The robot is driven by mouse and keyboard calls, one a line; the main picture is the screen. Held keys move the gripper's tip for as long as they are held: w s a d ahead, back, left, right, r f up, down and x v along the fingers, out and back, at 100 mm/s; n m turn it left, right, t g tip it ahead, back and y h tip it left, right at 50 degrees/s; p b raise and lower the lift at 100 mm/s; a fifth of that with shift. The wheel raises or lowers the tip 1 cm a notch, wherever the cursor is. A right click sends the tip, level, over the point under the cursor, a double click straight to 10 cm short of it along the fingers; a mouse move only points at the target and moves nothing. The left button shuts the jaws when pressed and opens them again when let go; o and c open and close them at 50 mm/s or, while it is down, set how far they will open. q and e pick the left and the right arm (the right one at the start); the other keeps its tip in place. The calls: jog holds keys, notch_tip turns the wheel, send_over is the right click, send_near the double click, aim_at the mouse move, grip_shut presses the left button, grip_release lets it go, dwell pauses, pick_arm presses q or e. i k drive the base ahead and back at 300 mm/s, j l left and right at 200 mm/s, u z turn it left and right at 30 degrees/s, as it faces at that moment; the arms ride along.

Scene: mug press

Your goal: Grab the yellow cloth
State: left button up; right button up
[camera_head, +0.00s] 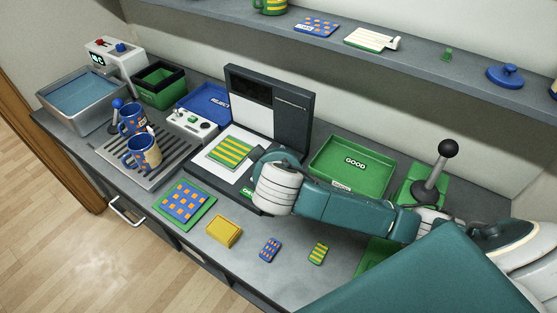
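The yellow cloth (224,231) is a small folded yellow block lying on the grey counter near its front edge, in front of the press. Nothing touches it. My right arm comes in from the right and reaches over the press. A dark part at its end, seemingly my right gripper (256,154), is beside the green-and-yellow striped sheet, behind the cloth and apart from it. My wrist mostly hides this gripper, so I cannot tell whether it is open or shut. My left gripper is not in view.
The open press (276,115) stands behind the cloth. A blue-and-orange patterned sheet (185,202) lies left of it, and two small patterned pieces lie right. Two blue mugs stand on a grey rack (121,153). A green GOOD tray (317,173) is behind my arm.

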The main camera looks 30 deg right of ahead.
aim_at(222, 230)
jog(key=k+j, duration=0.5)
jog(key=k, duration=0.15)
jog(key=k+j, duration=0.55)
jog(key=k, duration=0.15)
